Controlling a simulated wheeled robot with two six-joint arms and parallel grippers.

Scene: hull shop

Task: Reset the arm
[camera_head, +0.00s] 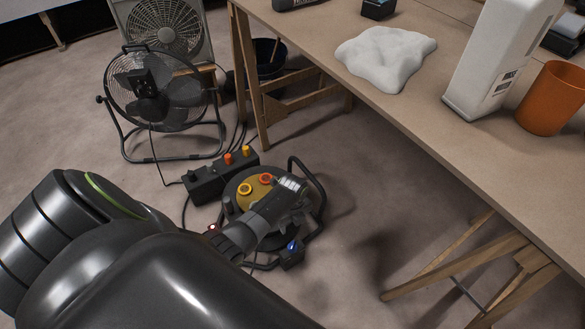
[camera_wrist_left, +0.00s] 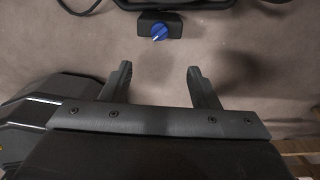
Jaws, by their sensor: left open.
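My left arm fills the lower left of the head view. Its dark wrist and left gripper (camera_head: 280,206) reach over the round machine on the floor and hide part of it. In the left wrist view the two fingers of the left gripper (camera_wrist_left: 156,74) stand apart with nothing between them. A small black box with a blue knob (camera_wrist_left: 159,32) lies beyond the fingertips, apart from them. This box also shows in the head view (camera_head: 291,254), at the machine's lower right. My right gripper is not in view.
The round machine has a yellow top (camera_head: 254,190) and a black tube frame (camera_head: 315,183). A black control box (camera_head: 208,180) and a floor fan (camera_head: 152,95) stand nearby. The workbench (camera_head: 400,105) holds a white lump, white bottle (camera_head: 497,60) and orange cup (camera_head: 552,98). Floor right of the machine is clear.

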